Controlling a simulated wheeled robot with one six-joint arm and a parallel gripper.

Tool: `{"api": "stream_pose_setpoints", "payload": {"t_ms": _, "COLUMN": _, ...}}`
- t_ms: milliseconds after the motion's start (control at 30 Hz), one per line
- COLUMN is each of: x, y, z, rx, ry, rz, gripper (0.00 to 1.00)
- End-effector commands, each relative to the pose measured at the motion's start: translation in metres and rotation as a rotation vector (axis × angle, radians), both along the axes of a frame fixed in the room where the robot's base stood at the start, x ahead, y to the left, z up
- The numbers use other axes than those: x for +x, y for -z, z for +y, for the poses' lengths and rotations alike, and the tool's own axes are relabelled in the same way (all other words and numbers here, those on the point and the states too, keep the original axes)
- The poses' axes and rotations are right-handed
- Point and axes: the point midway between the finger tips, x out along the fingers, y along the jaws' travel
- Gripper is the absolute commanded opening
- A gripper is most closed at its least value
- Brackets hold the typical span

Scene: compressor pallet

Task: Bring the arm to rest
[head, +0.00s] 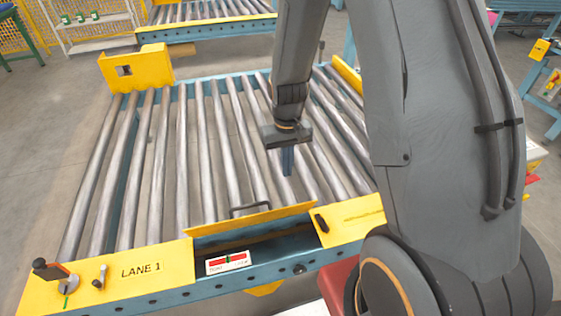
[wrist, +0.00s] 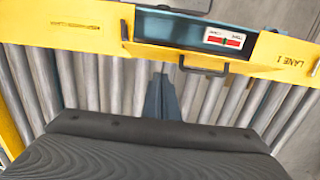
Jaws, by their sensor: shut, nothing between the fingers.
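My gripper (head: 287,162) hangs from my arm above the roller conveyor, pointing down. Its fingers are shut together with nothing between them. In the wrist view the shut fingers (wrist: 161,98) point toward the yellow front rail. My arm links fill the right half of the head view and hide part of the conveyor. The gripper is apart from the handle (head: 250,208) on the front flap.
The conveyor's rollers (head: 155,170) are bare. The yellow front rail (head: 110,285), marked LANE 1, carries a black-handled lever (head: 55,274) at left. A red and white gauge label (head: 228,262) shows in the front opening. A second conveyor (head: 205,33) and a shelf (head: 95,25) stand behind.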

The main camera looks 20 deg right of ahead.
Motion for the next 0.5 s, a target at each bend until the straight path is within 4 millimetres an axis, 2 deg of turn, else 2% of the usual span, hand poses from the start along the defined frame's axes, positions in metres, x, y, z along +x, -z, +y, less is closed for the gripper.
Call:
{"api": "stream_pose_setpoints", "payload": {"t_ms": 267, "x": -0.004, "y": -0.01, "z": 0.001, "rx": 0.0, "ry": -0.002, "rz": -0.007, "gripper": 0.0}}
{"api": "stream_pose_setpoints", "payload": {"t_ms": 367, "x": -0.013, "y": -0.03, "z": 0.001, "rx": -0.001, "ry": -0.005, "rz": -0.024, "gripper": 0.0}}
{"api": "stream_pose_setpoints", "payload": {"t_ms": 500, "x": -0.038, "y": -0.069, "z": 0.003, "rx": 0.0, "ry": -0.013, "rz": -0.06, "gripper": 0.0}}
